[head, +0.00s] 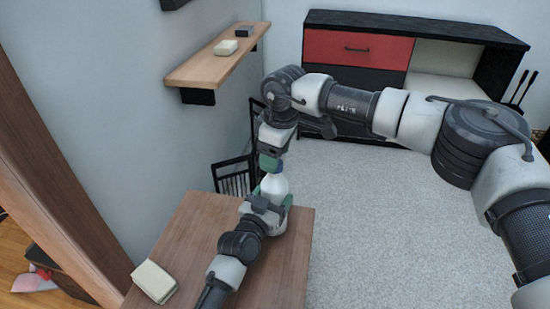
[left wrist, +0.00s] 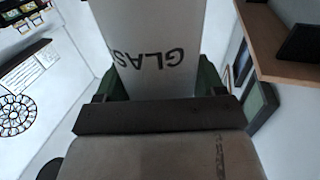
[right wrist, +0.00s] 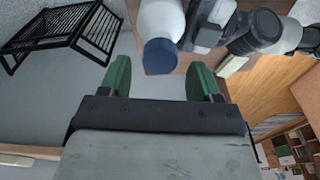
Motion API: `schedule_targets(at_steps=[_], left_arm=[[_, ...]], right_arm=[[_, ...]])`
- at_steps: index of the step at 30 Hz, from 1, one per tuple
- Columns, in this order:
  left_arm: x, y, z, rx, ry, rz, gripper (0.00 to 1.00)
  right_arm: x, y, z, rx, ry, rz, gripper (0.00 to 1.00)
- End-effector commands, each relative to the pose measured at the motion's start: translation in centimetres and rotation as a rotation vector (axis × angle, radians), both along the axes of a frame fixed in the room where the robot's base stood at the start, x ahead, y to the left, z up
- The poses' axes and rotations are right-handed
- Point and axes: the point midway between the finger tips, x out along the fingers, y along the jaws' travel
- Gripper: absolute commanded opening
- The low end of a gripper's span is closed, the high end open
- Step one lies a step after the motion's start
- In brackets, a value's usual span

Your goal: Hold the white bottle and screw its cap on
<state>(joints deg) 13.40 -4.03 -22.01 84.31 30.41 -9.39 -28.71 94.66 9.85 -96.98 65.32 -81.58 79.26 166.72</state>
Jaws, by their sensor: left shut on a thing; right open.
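The white bottle (head: 273,184) stands upright above the wooden table, held by my left gripper (head: 266,206). In the left wrist view the bottle's white side (left wrist: 150,35), with dark letters, fills the space between the green fingers. A dark blue cap (right wrist: 161,56) sits at the bottle's top end in the right wrist view; how tightly it is seated cannot be told. My right gripper (head: 269,161) is directly above the bottle, pointing down. Its green fingers (right wrist: 160,70) are open, and the cap shows between their tips without visible contact.
The wooden table (head: 205,225) carries a cream block (head: 153,281) at its near left. A wall shelf (head: 218,58) with small items is at the upper left. A black rack (head: 234,176) stands behind the table. A red-and-black cabinet (head: 358,50) is at the back; carpet between is clear.

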Motion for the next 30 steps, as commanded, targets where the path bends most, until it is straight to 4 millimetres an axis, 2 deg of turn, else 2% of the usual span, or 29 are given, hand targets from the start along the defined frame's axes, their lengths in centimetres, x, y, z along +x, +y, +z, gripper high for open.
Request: schedule_targets(at_steps=[3, 6, 15, 19, 23, 30], left_arm=[[0.0, 0.0, -0.1, 0.001, 0.002, 0.0, 0.03], [0.0, 0.0, -0.1, 0.001, 0.002, 0.0, 0.03], [0.0, 0.0, -0.1, 0.0, 0.001, 0.0, 0.03], [0.0, 0.0, -0.1, 0.0, 0.001, 0.0, 0.03], [0.0, 0.0, -0.1, 0.0, 0.001, 0.0, 0.03], [0.0, 0.0, -0.1, 0.0, 0.001, 0.0, 0.03]], right_arm=[[0.1, 0.0, 1.9, 0.001, -0.004, 0.0, 0.63], [0.0, 0.0, 2.7, 0.0, -0.001, 0.0, 0.63], [0.0, 0.0, 2.9, -0.001, 0.0, 0.002, 0.61], [0.0, 0.0, 2.9, -0.005, -0.006, 0.061, 0.61], [0.0, 0.0, 3.0, -0.017, -0.026, 0.242, 0.61], [0.1, 0.1, 3.3, -0.052, -0.08, 0.776, 0.61]])
